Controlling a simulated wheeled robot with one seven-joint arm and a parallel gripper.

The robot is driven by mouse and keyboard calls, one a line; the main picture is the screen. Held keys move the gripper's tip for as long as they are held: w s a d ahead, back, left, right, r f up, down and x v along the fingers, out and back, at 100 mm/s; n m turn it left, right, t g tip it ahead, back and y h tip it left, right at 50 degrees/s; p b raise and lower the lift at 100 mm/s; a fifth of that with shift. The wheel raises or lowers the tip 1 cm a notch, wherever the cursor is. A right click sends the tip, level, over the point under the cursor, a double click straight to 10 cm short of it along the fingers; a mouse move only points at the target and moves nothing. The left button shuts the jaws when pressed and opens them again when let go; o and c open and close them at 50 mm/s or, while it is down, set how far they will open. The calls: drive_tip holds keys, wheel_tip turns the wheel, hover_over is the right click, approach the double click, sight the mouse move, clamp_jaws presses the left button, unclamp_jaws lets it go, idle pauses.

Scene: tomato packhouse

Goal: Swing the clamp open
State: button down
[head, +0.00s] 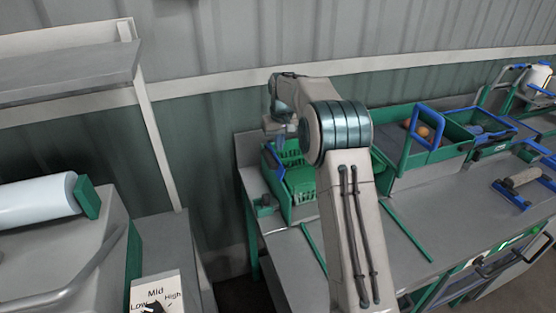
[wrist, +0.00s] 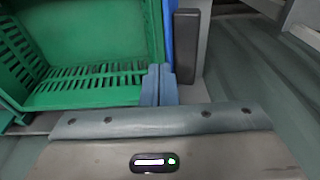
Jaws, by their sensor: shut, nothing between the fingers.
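My gripper (wrist: 158,85) is shut, its two blue-grey fingertips together with nothing between them. The fingertips are at the edge of a green slotted crate (wrist: 95,95), also in the head view (head: 300,185). Just beyond them a narrow blue upright part (wrist: 167,25) runs along the crate's side, with a dark grey upright bar (wrist: 186,45) to its right. The blue part may belong to the clamp; I cannot tell. Whether the fingers touch it is unclear.
The grey bench (head: 400,235) carries green trays with blue handles (head: 427,125) to the right of my arm. A white roll (head: 35,200) and a Low/Mid/High dial panel (head: 155,290) are at left.

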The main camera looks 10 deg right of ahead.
drive_tip(key=shift+w, duration=0.1)
drive_tip(key=d, duration=0.1)
drive_tip(key=d+p, duration=0.1)
drive_tip(key=d, duration=0.1)
drive_tip(key=w+d+p, duration=0.1)
drive_tip(key=d, duration=0.1)
drive_tip(key=shift+d, duration=0.2)
drive_tip(key=shift+f, duration=0.1)
idle(0.4)
wheel_tip(320, 180, down, 5)
drive_tip(key=b, duration=0.3)
idle(0.5)
drive_tip(key=shift+a, duration=0.1)
